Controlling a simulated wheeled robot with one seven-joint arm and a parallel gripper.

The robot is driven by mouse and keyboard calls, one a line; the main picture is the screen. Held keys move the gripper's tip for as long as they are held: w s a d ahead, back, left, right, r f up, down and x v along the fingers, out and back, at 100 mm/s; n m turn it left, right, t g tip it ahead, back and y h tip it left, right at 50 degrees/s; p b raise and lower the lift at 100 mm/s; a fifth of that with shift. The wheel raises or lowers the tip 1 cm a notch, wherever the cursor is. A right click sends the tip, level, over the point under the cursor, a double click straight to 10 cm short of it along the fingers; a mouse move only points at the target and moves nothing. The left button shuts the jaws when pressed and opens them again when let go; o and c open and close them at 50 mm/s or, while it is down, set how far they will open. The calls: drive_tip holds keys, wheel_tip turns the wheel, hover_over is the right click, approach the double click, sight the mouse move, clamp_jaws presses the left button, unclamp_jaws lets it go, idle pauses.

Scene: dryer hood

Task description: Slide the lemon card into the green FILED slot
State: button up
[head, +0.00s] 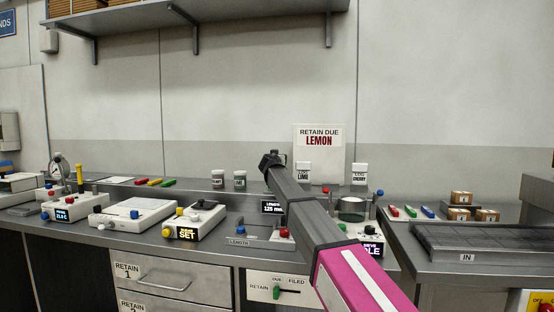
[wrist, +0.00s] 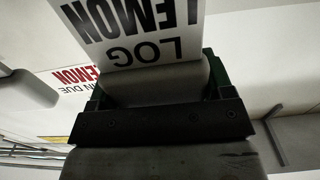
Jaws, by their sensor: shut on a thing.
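My gripper (head: 271,158) is raised above the bench, left of the RETAIN DUE LEMON sign (head: 319,138). In the wrist view, my gripper (wrist: 155,85) is shut on the lemon card (wrist: 150,25), white with LOG LEMON upside down in the picture. The card sticks out past the jaws and its top is cut off. I cannot make it out in the head view. A dark green edge (wrist: 214,66) shows behind the jaws; I cannot tell what it belongs to. A front panel (head: 262,285) reads RETAIN, DUE and FILED and has a green lever. I cannot identify a green FILED slot.
White LOG cards (head: 360,173) stand at the back of the bench, one lettered CHERRY. Two small jars (head: 239,180) stand left of my arm. Several instruments line the bench. A dark IN tray (head: 480,243) lies at right. A shelf (head: 200,15) hangs overhead.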

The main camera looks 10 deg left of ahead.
drive_tip(key=shift+f, duration=0.55)
drive_tip(key=o, duration=0.9)
drive_tip(key=s, duration=1.1)
